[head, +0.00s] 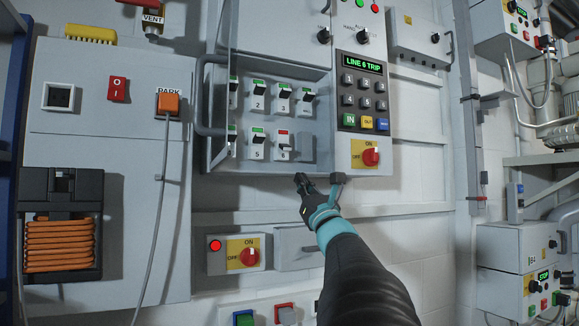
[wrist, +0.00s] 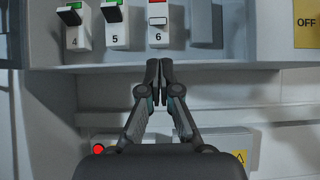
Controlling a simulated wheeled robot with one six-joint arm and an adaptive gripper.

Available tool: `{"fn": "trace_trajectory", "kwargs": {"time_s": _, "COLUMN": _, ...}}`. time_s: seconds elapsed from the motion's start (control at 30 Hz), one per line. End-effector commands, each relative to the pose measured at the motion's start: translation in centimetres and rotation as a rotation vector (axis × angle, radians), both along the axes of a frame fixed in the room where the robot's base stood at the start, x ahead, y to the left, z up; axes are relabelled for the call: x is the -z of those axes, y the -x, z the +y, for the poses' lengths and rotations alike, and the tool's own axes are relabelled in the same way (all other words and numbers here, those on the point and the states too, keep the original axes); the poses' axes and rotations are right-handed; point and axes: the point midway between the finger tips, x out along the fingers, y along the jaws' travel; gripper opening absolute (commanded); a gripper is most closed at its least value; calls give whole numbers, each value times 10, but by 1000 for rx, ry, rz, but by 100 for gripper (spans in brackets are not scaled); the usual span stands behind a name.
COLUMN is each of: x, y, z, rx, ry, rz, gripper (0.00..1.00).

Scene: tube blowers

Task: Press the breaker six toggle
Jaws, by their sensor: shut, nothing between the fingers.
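Breaker six (head: 283,146) is in the bottom row of the open breaker box, marked 6, with a red indicator; the breakers around it show green. My gripper (head: 302,180) is shut and empty, just below the box's lower edge. In the wrist view its fingertips (wrist: 159,66) meet below breaker six, apart from it and overlapping the box's lower lip in the picture.
The box's lower lip (wrist: 215,57) runs below the breakers. Breaker five (wrist: 115,32) is close on the left, and a blank slot (wrist: 206,25) is on the right. A keypad panel (head: 364,98) reads LINE 6 TRIP. A red rotary switch (head: 249,257) sits below.

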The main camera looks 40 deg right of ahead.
Motion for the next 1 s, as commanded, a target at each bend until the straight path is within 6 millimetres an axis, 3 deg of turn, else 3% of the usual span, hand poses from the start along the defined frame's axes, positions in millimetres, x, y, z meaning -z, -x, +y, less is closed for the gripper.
{"fn": "trace_trajectory", "kwargs": {"time_s": 0.6, "x": -54, "y": -66, "z": -16, "rx": -1, "ry": -2, "rz": 0, "gripper": 0}}
{"fn": "trace_trajectory", "kwargs": {"time_s": 1.0, "x": -60, "y": -75, "z": -18, "rx": 0, "ry": -2, "rz": -1, "gripper": 0}}
